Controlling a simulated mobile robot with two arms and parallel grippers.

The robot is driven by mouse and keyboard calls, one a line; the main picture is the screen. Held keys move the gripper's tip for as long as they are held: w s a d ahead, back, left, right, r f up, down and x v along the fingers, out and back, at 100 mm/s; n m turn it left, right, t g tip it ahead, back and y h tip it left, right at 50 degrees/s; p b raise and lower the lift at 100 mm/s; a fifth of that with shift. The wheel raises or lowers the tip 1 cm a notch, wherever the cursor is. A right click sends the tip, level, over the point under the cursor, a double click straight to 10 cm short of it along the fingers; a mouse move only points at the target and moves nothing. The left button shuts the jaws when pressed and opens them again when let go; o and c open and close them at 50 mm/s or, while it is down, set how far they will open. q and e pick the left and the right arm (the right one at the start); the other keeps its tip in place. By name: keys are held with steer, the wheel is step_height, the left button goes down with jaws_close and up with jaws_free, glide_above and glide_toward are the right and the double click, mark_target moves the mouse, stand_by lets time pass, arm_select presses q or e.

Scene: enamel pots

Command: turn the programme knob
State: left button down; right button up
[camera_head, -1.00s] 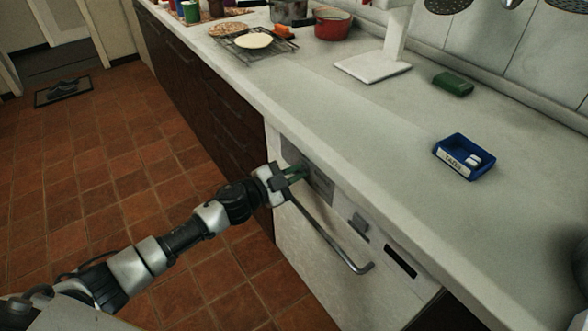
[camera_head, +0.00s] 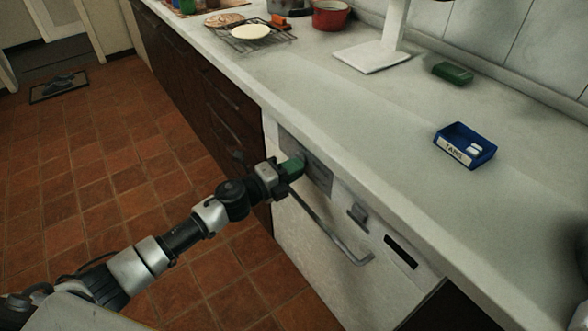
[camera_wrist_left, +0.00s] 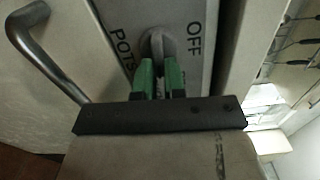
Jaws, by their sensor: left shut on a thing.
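The programme knob (camera_wrist_left: 158,42) is a grey round knob on the grey control panel (camera_wrist_left: 112,20) of a white-fronted appliance. In the left wrist view the panel carries the words OFF and POTS on either side of the knob; other lettering is hidden behind my fingers. My left gripper (camera_wrist_left: 160,72) has its green fingers shut on the knob. In the head view the left gripper (camera_head: 297,165) is at the panel's left part (camera_head: 320,178) and hides the knob. My right gripper is not in view.
A bar handle (camera_head: 335,235) runs across the appliance door just below the gripper. A small grey latch (camera_head: 357,216) and a dark slot (camera_head: 400,252) are further right. The worktop overhangs above, with a blue tray (camera_head: 480,158) and a green block (camera_head: 452,73) on it.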

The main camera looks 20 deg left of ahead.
arm_select(q)
steer(key=m, duration=0.1)
steer(key=m+b, duration=0.1)
steer(key=m, duration=0.1)
steer(key=shift+f, duration=0.35)
steer(key=shift+m, duration=0.9)
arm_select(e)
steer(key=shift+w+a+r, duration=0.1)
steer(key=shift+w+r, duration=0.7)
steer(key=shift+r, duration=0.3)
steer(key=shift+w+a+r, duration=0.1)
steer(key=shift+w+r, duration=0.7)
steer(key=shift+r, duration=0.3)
arm_select(q)
steer(key=c, duration=1.2)
jaws_free()
steer(key=shift+a, duration=0.1)
steer(key=b+v, duration=0.1)
steer(key=v, duration=0.9)
steer(key=shift+s+a, duration=0.25)
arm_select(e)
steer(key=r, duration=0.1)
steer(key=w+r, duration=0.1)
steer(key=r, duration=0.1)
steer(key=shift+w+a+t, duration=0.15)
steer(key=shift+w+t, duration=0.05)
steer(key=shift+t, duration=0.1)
